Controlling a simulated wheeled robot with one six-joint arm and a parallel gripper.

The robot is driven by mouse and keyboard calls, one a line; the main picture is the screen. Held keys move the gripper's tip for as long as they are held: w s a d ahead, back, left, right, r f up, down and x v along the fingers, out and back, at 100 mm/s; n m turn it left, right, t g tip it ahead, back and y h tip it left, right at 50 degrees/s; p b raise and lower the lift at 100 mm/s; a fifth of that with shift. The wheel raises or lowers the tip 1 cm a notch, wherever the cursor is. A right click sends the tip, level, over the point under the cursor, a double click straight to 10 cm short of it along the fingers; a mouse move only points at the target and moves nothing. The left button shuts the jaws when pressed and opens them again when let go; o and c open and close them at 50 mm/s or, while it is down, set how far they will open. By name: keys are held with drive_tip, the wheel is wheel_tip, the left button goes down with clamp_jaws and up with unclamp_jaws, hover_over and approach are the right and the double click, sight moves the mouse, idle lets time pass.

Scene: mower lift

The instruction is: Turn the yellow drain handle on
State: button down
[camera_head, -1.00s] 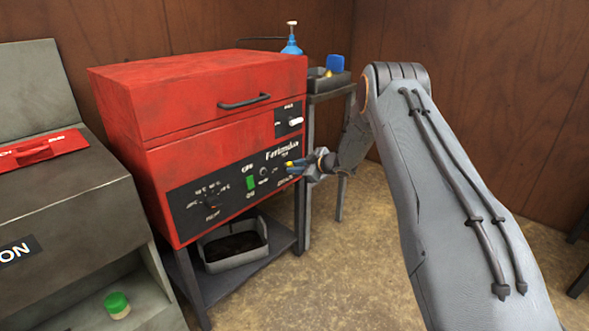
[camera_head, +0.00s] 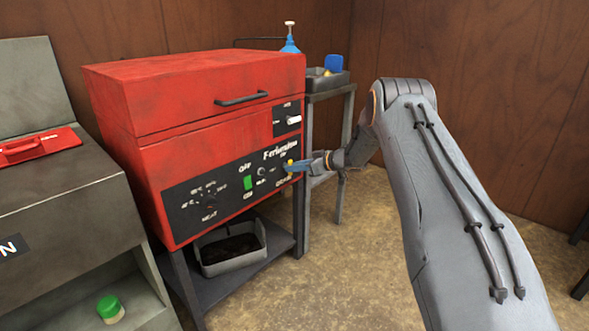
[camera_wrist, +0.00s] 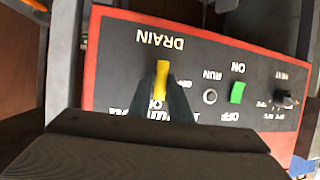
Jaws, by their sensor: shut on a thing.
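The yellow drain handle (camera_wrist: 162,76) sits on the dark control panel of the red machine, beside the word DRAIN. In the wrist view the panel appears upside down, and the handle is between my gripper's fingertips (camera_wrist: 163,88). My gripper is shut on the handle. In the head view the handle (camera_head: 289,163) is a small yellow spot at the panel's right end, and my gripper (camera_head: 297,166) reaches it from the right. The fingers hide part of the handle and the lettering near it.
The red machine (camera_head: 200,90) stands on a dark stand with a grey tray (camera_head: 207,269) below. The panel also carries a green switch (camera_wrist: 237,92) and a heat knob (camera_wrist: 284,99). A small side table (camera_head: 322,95) stands behind my gripper. Open floor lies in front.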

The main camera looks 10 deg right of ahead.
drive_tip(key=shift+f, duration=0.15)
drive_tip(key=c, duration=1.7)
unclamp_jaws()
drive_tip(key=shift+a, duration=0.15)
drive_tip(key=shift+o, duration=0.2)
drive_tip(key=p+v, duration=0.1)
drive_tip(key=v, duration=0.7)
